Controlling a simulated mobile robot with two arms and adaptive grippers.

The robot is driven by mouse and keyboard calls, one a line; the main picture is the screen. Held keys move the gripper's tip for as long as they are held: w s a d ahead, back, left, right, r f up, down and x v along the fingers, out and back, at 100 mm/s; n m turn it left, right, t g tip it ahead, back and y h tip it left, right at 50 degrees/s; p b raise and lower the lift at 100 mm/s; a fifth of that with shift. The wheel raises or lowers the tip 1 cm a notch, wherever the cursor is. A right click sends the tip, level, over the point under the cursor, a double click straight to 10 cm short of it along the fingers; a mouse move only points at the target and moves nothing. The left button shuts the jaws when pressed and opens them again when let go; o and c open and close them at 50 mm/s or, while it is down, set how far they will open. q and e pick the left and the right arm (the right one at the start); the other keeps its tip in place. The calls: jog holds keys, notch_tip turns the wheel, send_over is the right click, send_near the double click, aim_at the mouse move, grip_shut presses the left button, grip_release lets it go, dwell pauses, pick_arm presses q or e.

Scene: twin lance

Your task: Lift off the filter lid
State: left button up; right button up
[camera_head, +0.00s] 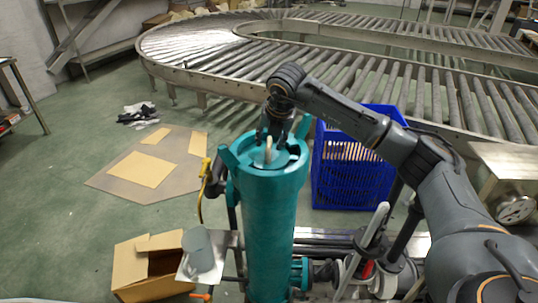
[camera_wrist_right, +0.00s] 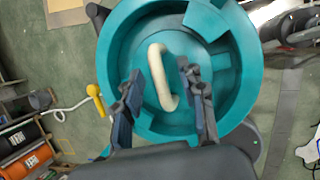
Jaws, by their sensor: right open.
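The filter is a tall teal cylinder (camera_head: 265,215) standing upright in front of me. Its round teal lid (camera_wrist_right: 205,45) sits inside the rim at the top, with a pale curved handle (camera_wrist_right: 160,78) across it. The handle also shows in the head view (camera_head: 268,149). My right gripper (camera_head: 273,136) is over the top of the filter. In the right wrist view its open fingers (camera_wrist_right: 160,88) are on either side of the handle, with a gap to each side. Whether they are low enough to touch the lid cannot be told. My left gripper is not in view.
A blue crate (camera_head: 353,170) stands behind the filter to the right. An open cardboard box (camera_head: 150,268) is at the lower left, and a roller conveyor (camera_head: 360,50) curves behind. Pipes and a gauge (camera_head: 515,209) are to the right. The floor at left is mostly clear around flat cardboard (camera_head: 150,165).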

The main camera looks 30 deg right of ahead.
aim_at(270, 141)
jog(key=shift+c, duration=0.4)
grip_shut()
jog(key=shift+r, duration=0.15)
jog(key=shift+r, duration=0.2)
notch_tip(270, 141, up, 2)
jog(key=shift+w+r+b, duration=0.1)
jog(key=shift+r+b, duration=0.05)
jog(key=shift+b, duration=0.4)
jog(key=s+a+r+b, duration=0.2)
jog(key=s+a+r, duration=0.4)
jog(key=s+r, duration=0.4)
jog(key=shift+s+a, duration=0.35)
jog(key=shift+s, duration=0.9)
